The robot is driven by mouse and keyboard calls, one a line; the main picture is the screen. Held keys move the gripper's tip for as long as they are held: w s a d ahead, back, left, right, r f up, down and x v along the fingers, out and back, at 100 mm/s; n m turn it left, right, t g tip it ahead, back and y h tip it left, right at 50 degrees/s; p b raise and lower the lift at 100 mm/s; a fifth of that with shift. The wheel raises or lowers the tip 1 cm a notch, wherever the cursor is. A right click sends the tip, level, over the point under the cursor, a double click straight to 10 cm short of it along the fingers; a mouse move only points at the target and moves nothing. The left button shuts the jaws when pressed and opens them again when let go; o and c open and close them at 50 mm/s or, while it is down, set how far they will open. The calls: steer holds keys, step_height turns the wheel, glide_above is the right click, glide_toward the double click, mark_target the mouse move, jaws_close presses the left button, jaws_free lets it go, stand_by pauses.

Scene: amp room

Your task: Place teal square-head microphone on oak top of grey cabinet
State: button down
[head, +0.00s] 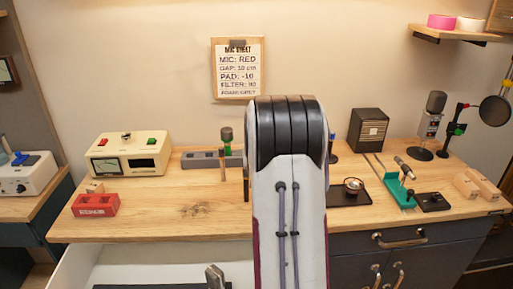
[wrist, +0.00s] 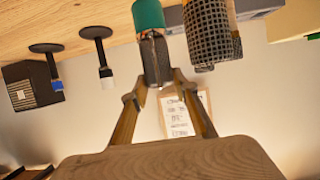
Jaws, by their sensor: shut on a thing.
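In the wrist view, which shows the scene upside down, my gripper (wrist: 157,82) is shut on a microphone (wrist: 153,55) with a dark mesh head and a teal body. The fingers hold it by the dark head; its lower end is cut off by the picture edge. In the head view my arm hides the gripper and most of what it holds. The oak top (head: 195,208) spans the bench, with dark grey cabinet fronts (head: 350,243) below at the right. I cannot tell whether the held microphone touches the wood.
A bronze mesh microphone (wrist: 211,32) is close beside the held one.

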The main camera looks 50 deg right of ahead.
steer(key=c, duration=1.6)
jaws_free()
steer(key=shift+f, duration=0.15)
steer(key=shift+r, duration=0.2)
steer(key=shift+v, duration=6)
